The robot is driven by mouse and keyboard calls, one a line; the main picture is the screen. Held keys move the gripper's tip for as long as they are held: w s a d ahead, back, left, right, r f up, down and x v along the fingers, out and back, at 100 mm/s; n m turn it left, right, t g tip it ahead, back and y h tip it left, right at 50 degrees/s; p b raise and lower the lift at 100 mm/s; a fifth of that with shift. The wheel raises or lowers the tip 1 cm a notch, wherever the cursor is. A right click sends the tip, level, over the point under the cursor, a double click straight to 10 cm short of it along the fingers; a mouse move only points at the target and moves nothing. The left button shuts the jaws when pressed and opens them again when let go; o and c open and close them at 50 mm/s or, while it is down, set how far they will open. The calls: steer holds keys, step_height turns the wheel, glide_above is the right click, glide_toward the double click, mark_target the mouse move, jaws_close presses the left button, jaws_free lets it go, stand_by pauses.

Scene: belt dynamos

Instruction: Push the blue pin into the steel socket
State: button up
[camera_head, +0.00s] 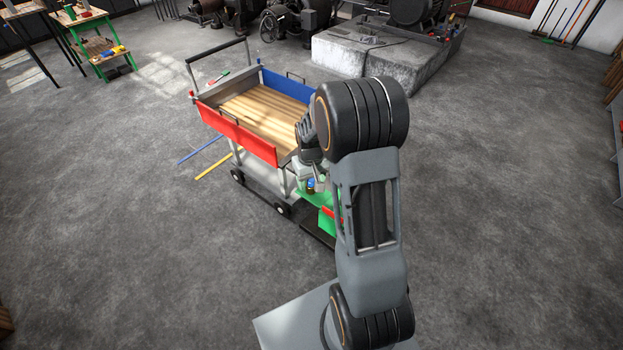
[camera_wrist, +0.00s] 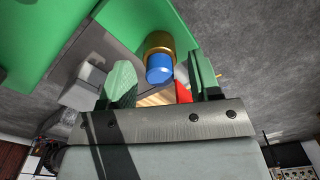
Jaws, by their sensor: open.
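The blue pin (camera_wrist: 160,69) shows in the wrist view with a brass-coloured collar (camera_wrist: 159,43) behind it, against a green panel. The blue pin is also small in the head view (camera_head: 310,185), by the green stand below my arm. My gripper (camera_wrist: 160,63) is open, with one green-padded finger on each side of the blue pin in the picture. I cannot tell whether either finger touches it. A pale grey block (camera_wrist: 86,84) lies left of the fingers; I cannot tell whether it is the steel socket.
A cart with a wooden bed (camera_head: 255,108) and red and blue sides stands beside the green stand (camera_head: 327,222). A blue rod and a yellow rod (camera_head: 218,166) lie on the floor left of the cart. Open floor lies left and right.

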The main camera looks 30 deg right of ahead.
mark_target(311, 180)
steer(key=shift+c, duration=0.4)
steer(key=c, duration=0.9)
steer(key=shift+r, duration=0.2)
steer(key=shift+r+p, duration=1.55)
steer(key=shift+r, duration=0.55)
